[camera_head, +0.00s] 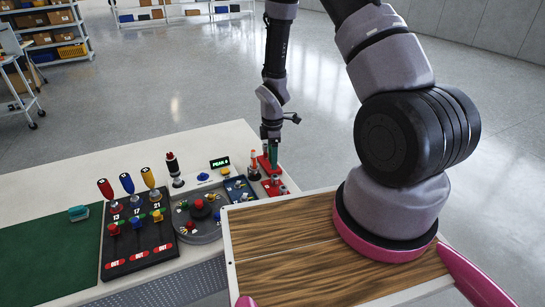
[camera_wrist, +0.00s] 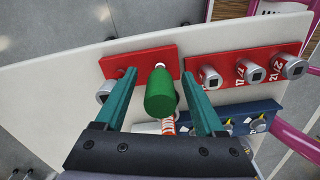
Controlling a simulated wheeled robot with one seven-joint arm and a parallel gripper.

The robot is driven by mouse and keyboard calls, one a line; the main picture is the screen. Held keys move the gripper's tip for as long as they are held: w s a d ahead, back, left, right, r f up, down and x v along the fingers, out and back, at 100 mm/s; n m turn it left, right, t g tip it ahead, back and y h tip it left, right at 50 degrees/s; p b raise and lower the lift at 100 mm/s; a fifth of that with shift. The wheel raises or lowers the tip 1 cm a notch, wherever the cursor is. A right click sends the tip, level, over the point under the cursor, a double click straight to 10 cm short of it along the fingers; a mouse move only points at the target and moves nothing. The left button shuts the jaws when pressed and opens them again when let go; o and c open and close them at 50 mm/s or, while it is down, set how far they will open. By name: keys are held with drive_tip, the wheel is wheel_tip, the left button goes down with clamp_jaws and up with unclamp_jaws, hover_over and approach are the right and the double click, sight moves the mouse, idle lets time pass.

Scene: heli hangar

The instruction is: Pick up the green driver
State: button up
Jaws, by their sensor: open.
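The green driver (camera_wrist: 160,92) stands in a red holder (camera_wrist: 135,66) on the table, its green handle toward the camera in the wrist view. In the head view the green driver (camera_head: 274,153) is a small green shape just below my gripper. My gripper (camera_wrist: 161,102) is open, with a teal finger on each side of the green handle. No contact between fingers and handle can be made out. In the head view my gripper (camera_head: 271,140) points down over the red holder at the table's back right corner, and its fingertips are hard to make out.
A red block with several grey sockets (camera_wrist: 252,70) lies beside the holder. A red-and-white striped piece (camera_wrist: 168,126) is close to the driver. Left are a round grey tray (camera_head: 198,218) and a black board with red, blue and yellow-handled drivers (camera_head: 136,240). A green mat (camera_head: 45,255) lies further left.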

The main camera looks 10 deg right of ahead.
clamp_jaws()
